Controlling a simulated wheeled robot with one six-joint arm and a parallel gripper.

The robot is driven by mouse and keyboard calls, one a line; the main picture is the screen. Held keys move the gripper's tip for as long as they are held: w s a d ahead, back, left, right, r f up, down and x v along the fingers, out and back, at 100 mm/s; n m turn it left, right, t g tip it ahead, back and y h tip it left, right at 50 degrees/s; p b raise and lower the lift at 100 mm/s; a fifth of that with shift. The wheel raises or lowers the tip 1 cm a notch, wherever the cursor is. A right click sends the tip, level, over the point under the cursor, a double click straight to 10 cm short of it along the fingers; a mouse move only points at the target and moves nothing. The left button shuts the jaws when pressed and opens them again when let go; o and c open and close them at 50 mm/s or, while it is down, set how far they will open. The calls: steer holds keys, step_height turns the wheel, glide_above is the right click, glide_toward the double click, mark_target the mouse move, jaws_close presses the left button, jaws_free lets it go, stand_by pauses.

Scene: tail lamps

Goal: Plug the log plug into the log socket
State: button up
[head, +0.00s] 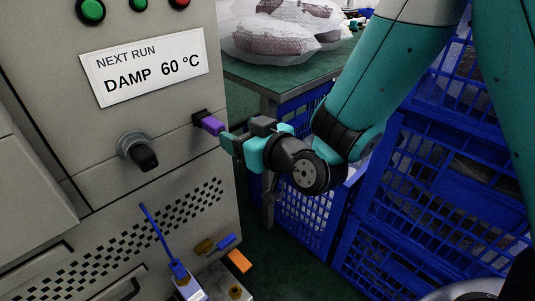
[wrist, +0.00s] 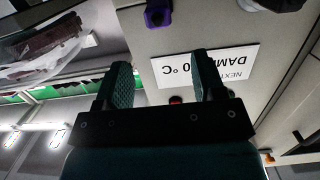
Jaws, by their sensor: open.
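A purple plug (head: 211,124) sticks out of a black socket (head: 199,116) on the cabinet front, near its right edge. I see no label on either, so I cannot tell whether they are the log plug and log socket. My gripper (head: 228,143) is open and empty, just right of and below the purple plug in the head view. In the wrist view the picture is upside down. My gripper (wrist: 160,62) has its two fingers apart there, with the purple plug (wrist: 158,16) beyond the tips, apart from both fingers.
The cabinet (head: 95,130) has a black knob (head: 145,158) and a sign (head: 146,67). Below lie a blue plug with a blue lead (head: 179,270), small brown (head: 204,246) and blue pieces (head: 225,243), and an orange piece (head: 239,261). Blue crates (head: 425,165) stand right.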

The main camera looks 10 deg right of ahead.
steer(key=b+v, duration=0.7)
steer(key=b, duration=0.8)
steer(key=shift+s+d, duration=0.2)
steer(key=shift+s, duration=0.15)
